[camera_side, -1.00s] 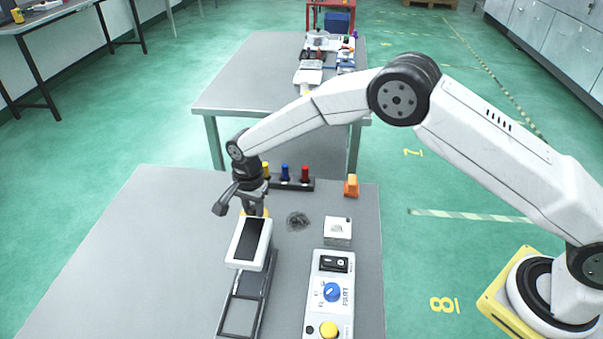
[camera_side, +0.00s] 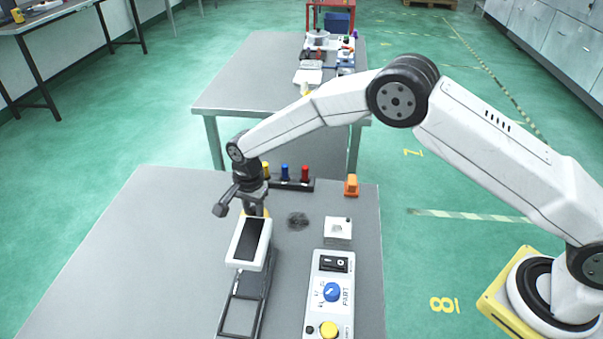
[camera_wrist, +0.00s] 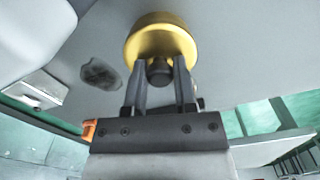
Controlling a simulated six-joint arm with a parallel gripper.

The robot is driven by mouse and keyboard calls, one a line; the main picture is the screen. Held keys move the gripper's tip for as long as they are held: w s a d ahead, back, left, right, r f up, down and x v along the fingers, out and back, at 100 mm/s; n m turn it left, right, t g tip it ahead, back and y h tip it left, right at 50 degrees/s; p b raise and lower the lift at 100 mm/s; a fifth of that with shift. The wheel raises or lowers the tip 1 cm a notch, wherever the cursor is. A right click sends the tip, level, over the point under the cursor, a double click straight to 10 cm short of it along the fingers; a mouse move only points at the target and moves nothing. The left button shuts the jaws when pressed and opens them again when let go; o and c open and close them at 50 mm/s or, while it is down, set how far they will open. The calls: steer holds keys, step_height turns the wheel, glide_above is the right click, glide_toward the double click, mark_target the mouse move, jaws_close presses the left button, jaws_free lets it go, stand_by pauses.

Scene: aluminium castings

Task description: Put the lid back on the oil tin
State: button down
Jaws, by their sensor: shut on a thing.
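A round, golden-yellow lid (camera_wrist: 160,38) with a dark knob (camera_wrist: 159,70) fills the top middle of the wrist view. My gripper (camera_wrist: 164,72) has its two fingers closed on the knob. I cannot make out the tin's body in either view. The gap between the lid and whatever is below it is hidden.
A dark patch (camera_side: 298,221), a white box (camera_side: 338,230), a control panel (camera_side: 316,296), an orange block (camera_side: 351,186) and a peg rack (camera_side: 292,184) are to the right. The table's left is clear.

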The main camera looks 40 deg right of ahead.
jaws_free()
stand_by(0.4)
steer(key=shift+r, duration=0.1)
steer(key=shift+r, duration=3.45)
jaws_close()
